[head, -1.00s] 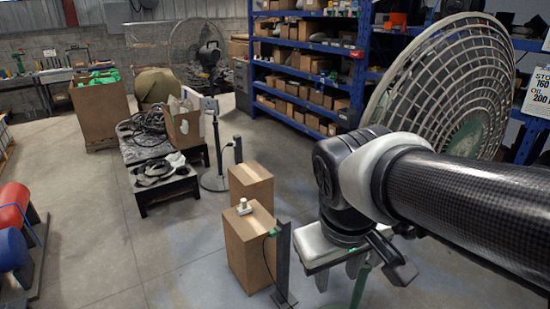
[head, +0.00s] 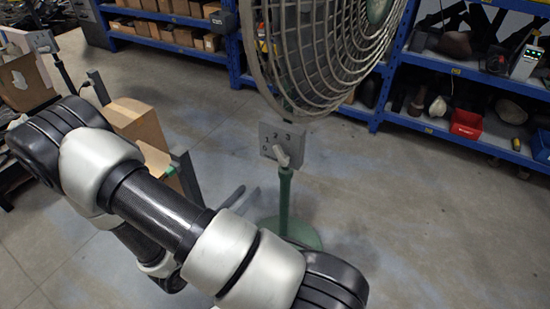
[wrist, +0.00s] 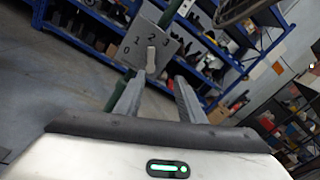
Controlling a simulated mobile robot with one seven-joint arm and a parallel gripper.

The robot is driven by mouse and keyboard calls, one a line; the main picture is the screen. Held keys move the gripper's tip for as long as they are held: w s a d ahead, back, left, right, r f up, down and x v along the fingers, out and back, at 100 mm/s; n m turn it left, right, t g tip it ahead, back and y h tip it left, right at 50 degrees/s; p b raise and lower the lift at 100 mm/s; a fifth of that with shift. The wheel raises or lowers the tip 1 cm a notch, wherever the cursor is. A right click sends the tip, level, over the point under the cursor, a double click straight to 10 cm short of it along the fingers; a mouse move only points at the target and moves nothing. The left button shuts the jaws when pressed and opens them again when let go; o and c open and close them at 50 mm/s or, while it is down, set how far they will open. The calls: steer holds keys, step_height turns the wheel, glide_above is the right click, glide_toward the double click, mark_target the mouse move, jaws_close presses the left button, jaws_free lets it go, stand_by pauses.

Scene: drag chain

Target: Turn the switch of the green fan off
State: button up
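The green fan has a grey wire cage (head: 325,60) and a green pole (head: 284,200) on a round green base. Its grey switch plate (head: 268,138), marked 0, 1, 2 and 3, sits on the pole below the cage. A pale knob (head: 282,157) stands out from the plate. In the wrist view the plate (wrist: 165,48) appears upper centre, and the knob's (wrist: 151,60) upper end is just under the 2. My gripper (head: 249,189) is below and left of the plate. In the wrist view its fingers (wrist: 159,80) are spread and empty, the knob showing above the gap between them.
Blue shelves (head: 440,130) with boxes and bins run along the back. Cardboard boxes (head: 140,125) and a dark post (head: 188,175) stand left, close to my arm. Another fan's switch plate (head: 40,42) is far left. The floor right of the green fan is clear.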

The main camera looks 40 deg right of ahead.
step_height(320, 180, down, 2)
steer(key=n+t, duration=0.1)
steer(key=b, duration=0.2)
glide_toward(278, 155)
steer(key=shift+n, duration=0.3)
steer(key=x, duration=0.8)
steer(key=shift+w+d+f, duration=0.1)
steer(key=shift+d, duration=0.05)
jaws_close()
